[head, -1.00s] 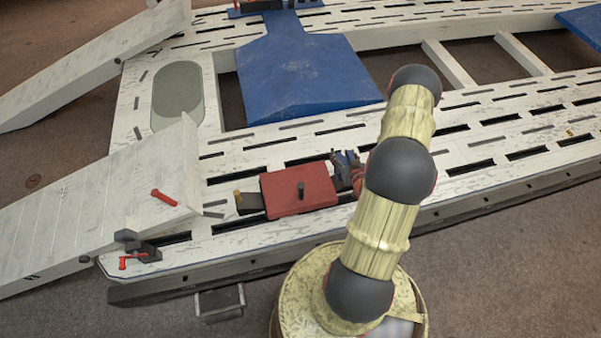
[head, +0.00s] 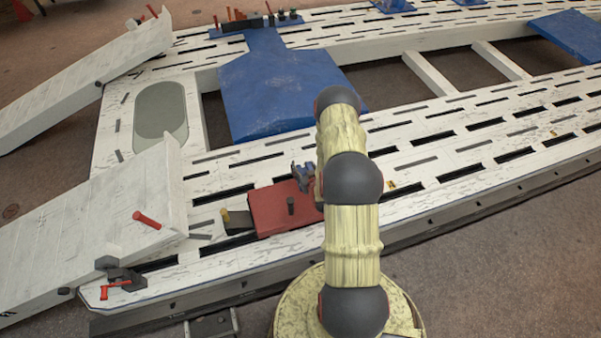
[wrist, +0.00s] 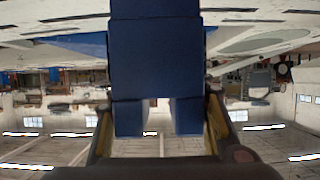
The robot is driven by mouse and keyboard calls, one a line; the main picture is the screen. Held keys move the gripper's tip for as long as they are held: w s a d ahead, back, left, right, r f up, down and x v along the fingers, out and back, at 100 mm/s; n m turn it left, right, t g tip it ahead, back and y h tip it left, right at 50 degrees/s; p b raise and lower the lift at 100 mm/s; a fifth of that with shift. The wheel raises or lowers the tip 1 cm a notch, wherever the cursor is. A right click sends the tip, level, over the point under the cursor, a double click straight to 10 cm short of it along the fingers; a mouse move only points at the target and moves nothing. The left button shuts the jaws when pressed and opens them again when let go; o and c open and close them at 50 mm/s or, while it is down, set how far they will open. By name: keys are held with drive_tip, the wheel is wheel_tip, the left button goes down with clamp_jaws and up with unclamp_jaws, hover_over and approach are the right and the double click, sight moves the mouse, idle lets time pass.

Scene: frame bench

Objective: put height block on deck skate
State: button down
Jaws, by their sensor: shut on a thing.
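The height block is a dark blue block (wrist: 155,60) that fills the middle of the wrist view, with two leg-like ends. My gripper (wrist: 158,118) is shut on it, one finger at each side. The deck skate, a flat red plate (head: 272,212) with a dark peg, lies on the white deck. My arm covers the skate's right end.
The white slotted deck (head: 440,150) stretches right. A white ramp (head: 100,220) with red-handled clamps (head: 118,285) stands left of the skate. A large blue plate (head: 275,95) lies beyond it, beside an opening in the frame.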

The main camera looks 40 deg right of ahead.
drive_tip(key=f+b, duration=0.1)
drive_tip(key=f, duration=0.1)
drive_tip(key=f+b, duration=0.1)
drive_tip(key=shift+w+f, duration=0.4)
drive_tip(key=shift+r, duration=0.1)
drive_tip(key=c, duration=1.5)
unclamp_jaws()
drive_tip(key=shift+a+f, duration=0.1)
drive_tip(key=shift+f, duration=0.15)
drive_tip(key=o, duration=0.6)
drive_tip(key=shift+s, duration=0.1)
drive_tip(key=shift+r, duration=0.1)
